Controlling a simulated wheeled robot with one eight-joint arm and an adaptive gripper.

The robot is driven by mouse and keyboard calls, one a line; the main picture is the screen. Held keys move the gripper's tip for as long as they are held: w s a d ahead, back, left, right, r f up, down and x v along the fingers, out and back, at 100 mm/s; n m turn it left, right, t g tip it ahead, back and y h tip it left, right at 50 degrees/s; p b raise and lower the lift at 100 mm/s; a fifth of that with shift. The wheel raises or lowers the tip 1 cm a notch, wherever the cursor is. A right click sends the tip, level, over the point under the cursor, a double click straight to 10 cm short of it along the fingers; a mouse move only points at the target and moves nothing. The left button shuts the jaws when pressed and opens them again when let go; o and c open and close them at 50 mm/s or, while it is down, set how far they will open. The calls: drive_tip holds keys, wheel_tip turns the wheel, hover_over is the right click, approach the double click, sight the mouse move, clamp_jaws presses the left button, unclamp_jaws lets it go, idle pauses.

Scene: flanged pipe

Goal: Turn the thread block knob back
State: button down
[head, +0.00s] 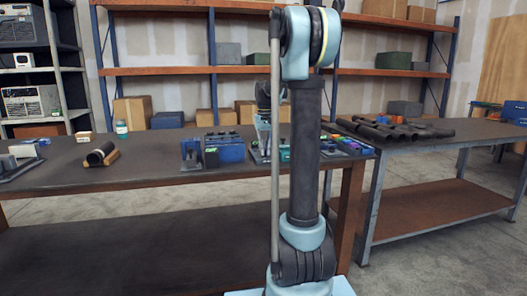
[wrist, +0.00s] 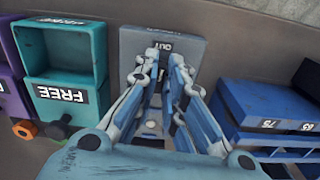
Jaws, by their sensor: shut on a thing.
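In the wrist view a grey block (wrist: 192,47) with a dark label reading OUT stands in front of my gripper (wrist: 165,62). My gripper's two fingers reach onto this block, close together, just below the label. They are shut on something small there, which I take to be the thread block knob. The fingers hide the knob, so its turn angle cannot be read. In the head view my own arm covers most of the spot where the gripper works.
In the wrist view a teal bin (wrist: 62,47) marked FREE stands close on the left, with an orange nut (wrist: 25,130) before it. A blue block (wrist: 265,105) with number labels is close on the right. Pipes (head: 390,128) lie on the second bench.

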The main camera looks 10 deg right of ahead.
drive_tip(key=shift+n, duration=0.6)
drive_tip(key=c, duration=1.7)
unclamp_jaws()
drive_tip(key=shift+r, duration=0.1)
wheel_tip(320, 180, up, 12)
drive_tip(key=shift+f, duration=0.15)
